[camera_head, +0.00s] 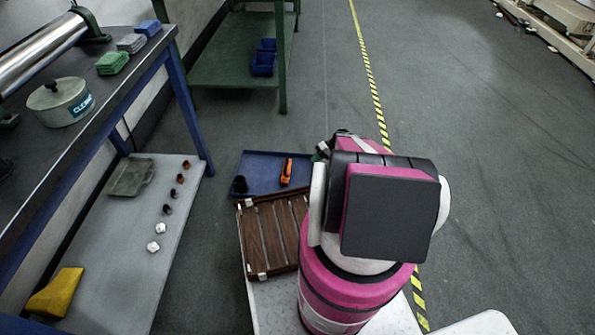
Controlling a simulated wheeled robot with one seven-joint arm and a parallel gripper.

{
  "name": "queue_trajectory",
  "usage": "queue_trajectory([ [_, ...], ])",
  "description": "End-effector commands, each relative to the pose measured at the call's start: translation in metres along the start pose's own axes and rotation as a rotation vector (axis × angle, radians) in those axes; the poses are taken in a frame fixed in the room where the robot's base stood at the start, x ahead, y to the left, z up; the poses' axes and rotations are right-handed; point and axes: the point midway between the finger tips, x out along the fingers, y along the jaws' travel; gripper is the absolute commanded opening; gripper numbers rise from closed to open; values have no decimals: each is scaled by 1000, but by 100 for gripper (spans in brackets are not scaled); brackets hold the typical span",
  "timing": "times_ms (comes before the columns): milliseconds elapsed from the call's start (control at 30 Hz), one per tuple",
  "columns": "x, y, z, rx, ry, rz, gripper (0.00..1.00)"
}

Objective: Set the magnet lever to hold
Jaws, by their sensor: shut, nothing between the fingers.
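The fingers of my gripper do not show; the arm's bulk covers that area.
A blue tray (262,166) holds an orange tool (286,171).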

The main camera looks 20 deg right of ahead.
Motion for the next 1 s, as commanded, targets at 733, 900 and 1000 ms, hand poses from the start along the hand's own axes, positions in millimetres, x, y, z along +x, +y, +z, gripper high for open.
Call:
queue_trajectory([
  [733,110,-13,1,-1,-1,1,0],
  [900,122,-25,1,-1,-1,1,0],
  [1000,125,-29,0,0,-1,1,0],
])
